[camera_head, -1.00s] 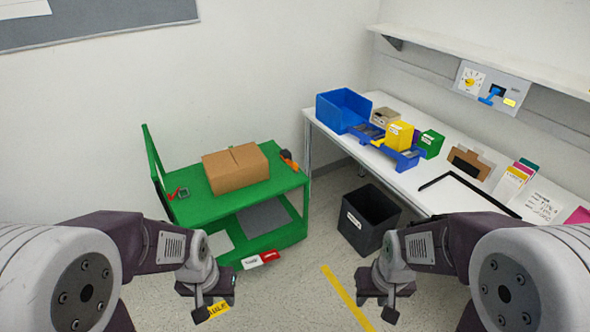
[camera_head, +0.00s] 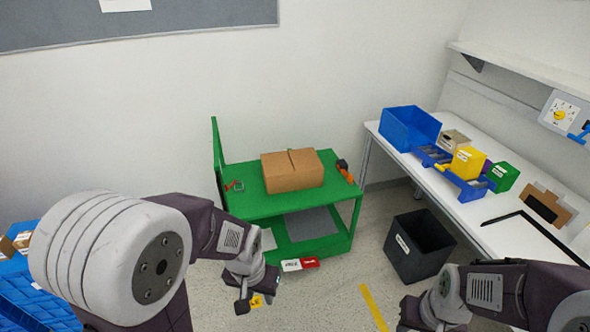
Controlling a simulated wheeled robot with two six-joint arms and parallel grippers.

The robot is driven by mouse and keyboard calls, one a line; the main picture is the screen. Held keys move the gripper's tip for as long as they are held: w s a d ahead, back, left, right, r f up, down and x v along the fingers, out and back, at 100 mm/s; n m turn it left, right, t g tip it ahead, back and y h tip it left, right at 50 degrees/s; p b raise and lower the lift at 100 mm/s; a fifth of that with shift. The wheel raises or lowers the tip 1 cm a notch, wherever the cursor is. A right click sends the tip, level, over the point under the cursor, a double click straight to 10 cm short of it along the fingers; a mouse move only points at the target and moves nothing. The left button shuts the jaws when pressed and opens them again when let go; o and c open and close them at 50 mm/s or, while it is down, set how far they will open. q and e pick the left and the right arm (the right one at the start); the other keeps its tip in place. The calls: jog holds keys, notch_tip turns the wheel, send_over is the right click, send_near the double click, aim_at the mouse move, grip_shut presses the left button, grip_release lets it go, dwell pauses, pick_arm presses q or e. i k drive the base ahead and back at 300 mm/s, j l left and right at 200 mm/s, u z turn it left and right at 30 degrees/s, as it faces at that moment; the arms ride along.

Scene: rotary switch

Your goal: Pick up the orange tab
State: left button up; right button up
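I cannot single out an orange tab for certain. A small orange and black item (camera_head: 345,171) lies on the right end of the green cart's top (camera_head: 240,203), beside the cardboard box. A small yellow-orange piece with dark marks (camera_head: 256,301) shows low in the view, right by my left gripper; I cannot tell whether they touch. My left gripper (camera_head: 250,296) hangs in front of the cart, pointing down, and its finger gap is not clear. My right gripper (camera_head: 425,322) is at the bottom edge, partly cut off. Both grippers are apart from the cart.
A cardboard box (camera_head: 292,171) sits on the cart. A black bin (camera_head: 419,246) stands right of it. The white table (camera_head: 448,203) holds blue, yellow and green bins. A dial panel (camera_head: 562,116) hangs at right. Blue crates (camera_head: 35,300) stand at lower left.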

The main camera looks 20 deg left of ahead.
aim_at(349, 182)
jog(key=i+l+u, duration=0.45)
jog(key=i+l, duration=0.15)
jog(key=i, duration=0.25)
jog(key=i+l+u, duration=0.5)
jog(key=i+l, duration=0.2)
jog(key=l, duration=0.1)
